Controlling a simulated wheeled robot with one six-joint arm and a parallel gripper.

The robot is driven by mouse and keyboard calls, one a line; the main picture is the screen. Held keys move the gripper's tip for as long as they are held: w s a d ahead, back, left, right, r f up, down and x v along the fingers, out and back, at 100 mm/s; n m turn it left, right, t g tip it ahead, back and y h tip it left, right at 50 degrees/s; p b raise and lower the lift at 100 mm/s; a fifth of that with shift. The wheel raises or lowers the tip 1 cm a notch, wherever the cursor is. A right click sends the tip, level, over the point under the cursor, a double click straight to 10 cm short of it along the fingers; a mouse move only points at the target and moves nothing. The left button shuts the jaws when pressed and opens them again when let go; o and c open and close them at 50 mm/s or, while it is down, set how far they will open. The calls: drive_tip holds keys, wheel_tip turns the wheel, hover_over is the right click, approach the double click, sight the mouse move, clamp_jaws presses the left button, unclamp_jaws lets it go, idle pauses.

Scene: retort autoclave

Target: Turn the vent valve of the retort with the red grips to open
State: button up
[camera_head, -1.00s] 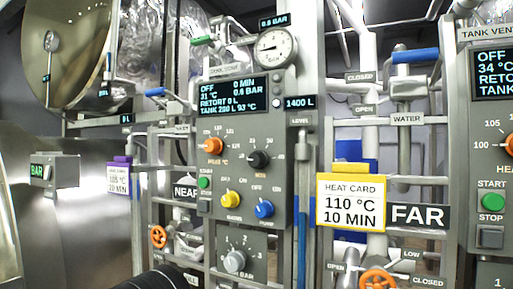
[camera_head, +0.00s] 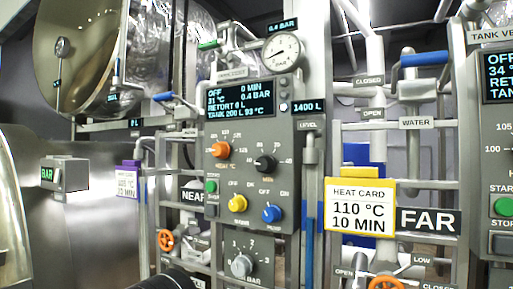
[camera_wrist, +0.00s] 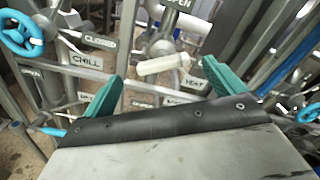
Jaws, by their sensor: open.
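In the wrist view, my gripper (camera_wrist: 163,72) is open, its teal fingers spread wide. A pale, cream-coloured lever handle (camera_wrist: 162,65) shows between and a little beyond the fingertips, lying roughly crosswise. I cannot tell whether either finger touches it. A VENT label (camera_wrist: 194,82) is just right of and below the lever, beside the right finger. Part of an OPEN label (camera_wrist: 180,4) shows above it, and a CLOSED label (camera_wrist: 100,41) is to its left. No red grips show clearly in either view. The gripper itself is not seen in the head view.
A CHILL label (camera_wrist: 88,60) and a blue handwheel (camera_wrist: 20,33) are at the wrist view's left, among grey pipes. In the head view, a control panel (camera_head: 240,160) stands mid-picture, with a yellow-edged heat card (camera_head: 359,207) and FAR sign (camera_head: 427,220) to its right. Pipework crowds the space.

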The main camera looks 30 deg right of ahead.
drive_tip(key=c, duration=1.3)
drive_tip(key=shift+w+d+f+m, duration=0.1)
drive_tip(key=shift+w+d+m, duration=0.8)
drive_tip(key=shift+m, duration=2.1)
drive_tip(key=shift+w+d+f+m, duration=0.1)
drive_tip(key=shift+w+d+m, duration=0.45)
drive_tip(key=shift+d+m, duration=1.6)
drive_tip(key=shift+w+d+f+m, duration=0.2)
drive_tip(key=shift+w+m, duration=0.5)
drive_tip(key=shift+m, duration=3.15)
drive_tip(key=shift+r, duration=0.1)
clamp_jaws()
